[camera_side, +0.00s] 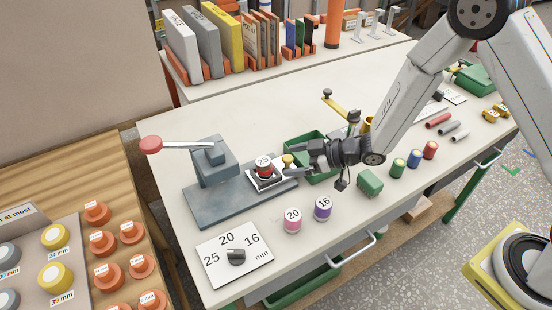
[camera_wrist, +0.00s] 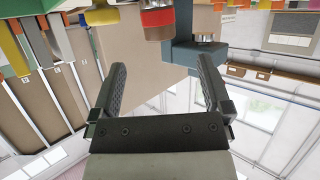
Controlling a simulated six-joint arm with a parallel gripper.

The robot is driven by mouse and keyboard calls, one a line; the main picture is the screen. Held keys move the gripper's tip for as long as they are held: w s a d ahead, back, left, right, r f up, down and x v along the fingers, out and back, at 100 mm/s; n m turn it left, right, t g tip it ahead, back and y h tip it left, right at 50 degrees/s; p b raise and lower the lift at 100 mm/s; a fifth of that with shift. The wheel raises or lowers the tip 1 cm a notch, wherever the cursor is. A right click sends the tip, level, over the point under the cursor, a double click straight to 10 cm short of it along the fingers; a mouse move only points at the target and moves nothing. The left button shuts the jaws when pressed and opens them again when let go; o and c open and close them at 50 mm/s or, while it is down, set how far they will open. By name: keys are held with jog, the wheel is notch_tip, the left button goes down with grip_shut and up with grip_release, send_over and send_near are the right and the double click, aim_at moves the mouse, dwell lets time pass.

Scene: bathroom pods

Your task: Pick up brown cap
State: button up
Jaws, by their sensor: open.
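A red and dark round piece labelled 25 (camera_side: 263,166) sits on a small pale plate on the grey press base. A small yellow knob (camera_side: 288,160) appears between or behind the fingers; I cannot tell which. In the wrist view, the space between my fingers (camera_wrist: 160,70) looks empty.
The press (camera_side: 214,160) with its red-ended lever stands left of the 25 piece. A green bin (camera_side: 308,142) is behind my gripper. A pink 20 piece (camera_side: 292,221) and purple 16 piece (camera_side: 323,209) stand in front. A dial plate (camera_side: 228,270) lies front left.

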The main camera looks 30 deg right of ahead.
aim_at(270, 162)
jog(key=shift+x, duration=0.9)
jog(key=shift+w+a+f, duration=0.1)
jog(key=shift+x, duration=2.4)
jog(key=shift+f, duration=0.15)
grip_shut()
